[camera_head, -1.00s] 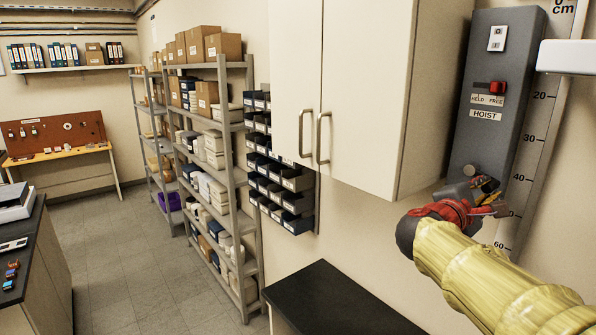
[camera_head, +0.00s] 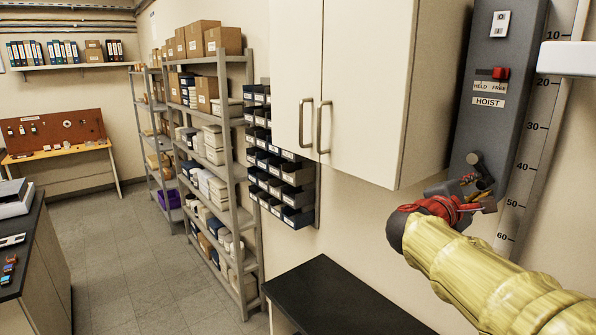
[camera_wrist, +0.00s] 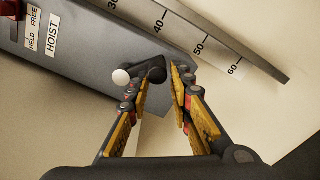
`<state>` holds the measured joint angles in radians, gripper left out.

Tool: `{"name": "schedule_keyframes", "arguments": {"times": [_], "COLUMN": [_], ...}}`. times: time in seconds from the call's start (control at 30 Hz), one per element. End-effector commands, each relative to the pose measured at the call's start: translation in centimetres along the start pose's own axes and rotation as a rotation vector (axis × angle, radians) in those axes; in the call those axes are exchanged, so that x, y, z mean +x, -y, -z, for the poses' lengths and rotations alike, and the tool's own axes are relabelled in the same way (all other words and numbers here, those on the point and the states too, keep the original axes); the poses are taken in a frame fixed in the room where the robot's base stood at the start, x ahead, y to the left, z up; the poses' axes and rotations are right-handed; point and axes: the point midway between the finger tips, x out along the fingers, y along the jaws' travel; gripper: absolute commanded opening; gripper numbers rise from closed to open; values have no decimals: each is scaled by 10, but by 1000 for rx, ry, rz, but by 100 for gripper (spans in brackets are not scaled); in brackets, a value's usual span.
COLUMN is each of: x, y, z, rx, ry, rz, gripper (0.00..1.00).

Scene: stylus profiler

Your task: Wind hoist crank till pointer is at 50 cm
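The grey hoist panel (camera_head: 497,130) is on the wall at the right. Its red switch (camera_head: 501,74) sits over the FREE side. The scale (camera_head: 530,160) runs down beside the panel. A white block (camera_head: 567,58) crosses it between the 10 and 20 marks; I cannot make out a separate pointer tip. A dark crank part (camera_wrist: 155,70) and a pale round knob (camera_wrist: 121,77) show at the panel's lower end. My gripper (camera_wrist: 163,72) is there with its fingers apart, the left fingertip close to the dark part. I cannot tell if they touch.
A white cabinet (camera_head: 360,80) hangs just left of the panel. A black-topped bench (camera_head: 335,300) is below it. Shelves (camera_head: 225,150) and blue bins (camera_head: 285,190) stand further left, with open floor (camera_head: 130,270) beyond.

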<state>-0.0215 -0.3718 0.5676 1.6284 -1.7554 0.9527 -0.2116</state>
Motion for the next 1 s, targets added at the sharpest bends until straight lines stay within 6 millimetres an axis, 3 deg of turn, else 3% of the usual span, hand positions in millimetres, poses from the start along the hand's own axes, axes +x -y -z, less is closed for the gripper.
{"name": "schedule_keyframes", "arguments": {"times": [0.27, 0.57, 0.83, 1.0], "x": [0, 0, 0, 0], "y": [2, 0, -7, -8], "z": [21, 21, 39, 40], "rx": [0, 0, 0, 0], "ry": [-2, 0, -1, 0], "rz": [1, 0, -1, 0], "gripper": [20, 20, 20, 20]}}
